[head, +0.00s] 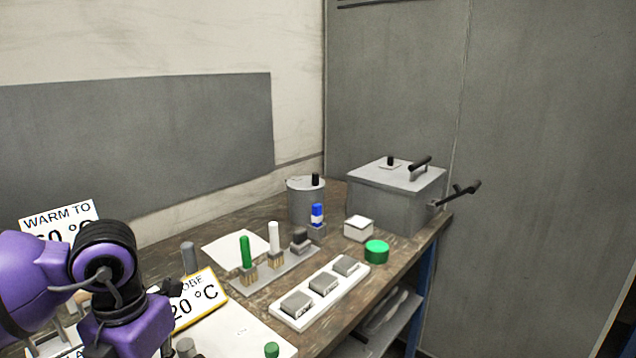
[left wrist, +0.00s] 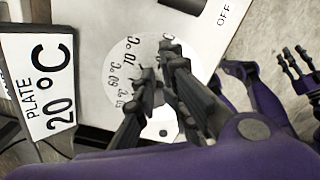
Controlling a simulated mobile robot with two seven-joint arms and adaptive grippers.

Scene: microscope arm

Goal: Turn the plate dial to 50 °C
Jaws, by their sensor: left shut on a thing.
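The plate dial (left wrist: 118,75) is a white disc with printed numbers, on a pale panel in the left wrist view. My left gripper (left wrist: 160,88) is over it, its dark fingers shut on the dial's knob, which they mostly hide. The dial's setting is not readable. A sign (left wrist: 42,85) beside it reads PLATE 20 °C. In the head view my purple left arm fills the lower left and hides the dial. A sign (head: 60,218) there reads WARM TO, its number partly covered. My right gripper (left wrist: 298,70) seems to show at the right of the left wrist view.
A switch marked OFF (left wrist: 224,12) is above the dial. In the head view, a second sign (head: 197,298) reads 20 °C. A rack (head: 270,272) with tubes, a white block tray (head: 320,297), a green lid (head: 376,251) and a grey lidded box (head: 397,195) stand to the right.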

